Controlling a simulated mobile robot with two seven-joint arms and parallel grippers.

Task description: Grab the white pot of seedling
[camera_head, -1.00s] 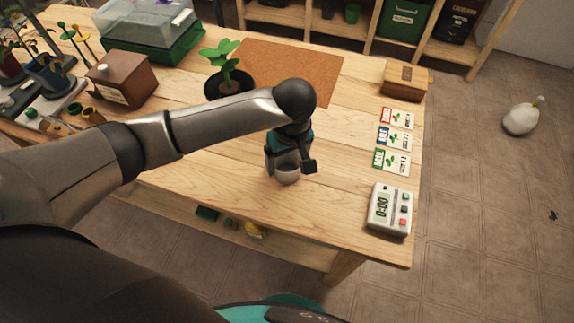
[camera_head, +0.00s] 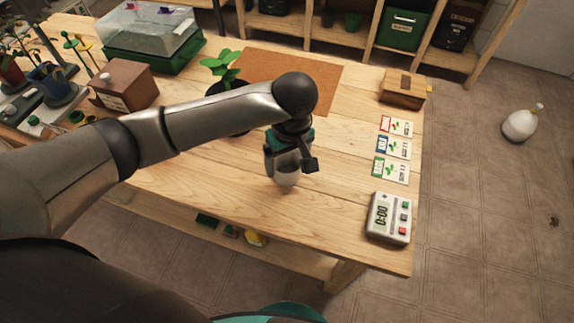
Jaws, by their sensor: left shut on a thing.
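The white pot (camera_head: 286,178) is at the middle of the wooden table, near its front edge. My left gripper (camera_head: 289,164) is above and around it, with its fingers shut on the pot's sides. The pot's upper part and any seedling in it are hidden by the gripper and wrist. I cannot tell clearly whether the pot touches the table. My right gripper is not in view.
A dark pot with a green plant (camera_head: 222,72) stands behind my left forearm, by a brown mat (camera_head: 290,75). A timer (camera_head: 389,217), seed cards (camera_head: 392,148) and a wooden box (camera_head: 404,88) line the right side. A brown box (camera_head: 124,86) stands left.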

